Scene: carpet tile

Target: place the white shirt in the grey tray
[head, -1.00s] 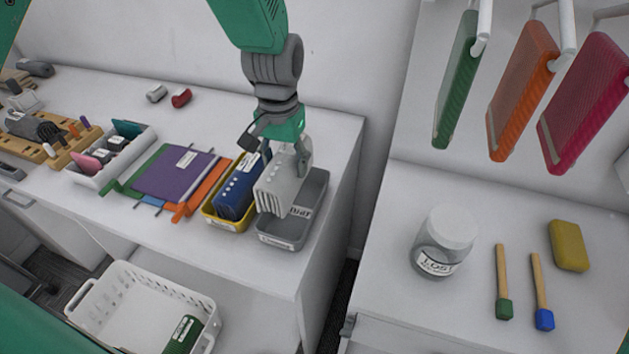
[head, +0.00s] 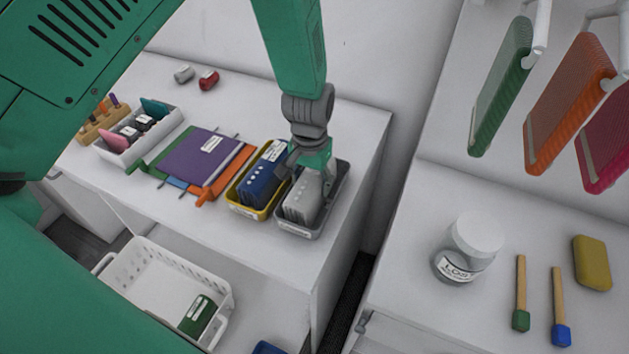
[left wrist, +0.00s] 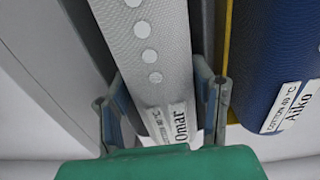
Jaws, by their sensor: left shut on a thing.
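The white shirt (head: 300,199), a folded pale bundle with a row of dots, stands upright inside the grey tray (head: 339,194). My left gripper (head: 309,168) is shut on its upper edge from above. In the left wrist view, the fingers (left wrist: 163,105) sit on both sides of the white shirt (left wrist: 152,50), beside a tag reading "Omar". The gripper hides part of the shirt's top, and I cannot tell if its bottom touches the tray floor. My right gripper is not in view.
A yellow tray (head: 233,201) with a blue folded shirt (head: 260,178) stands close on the left. Purple folded cloth (head: 203,157) lies farther left. A white basket (head: 222,292) is below. The counter edge is just right of the grey tray.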

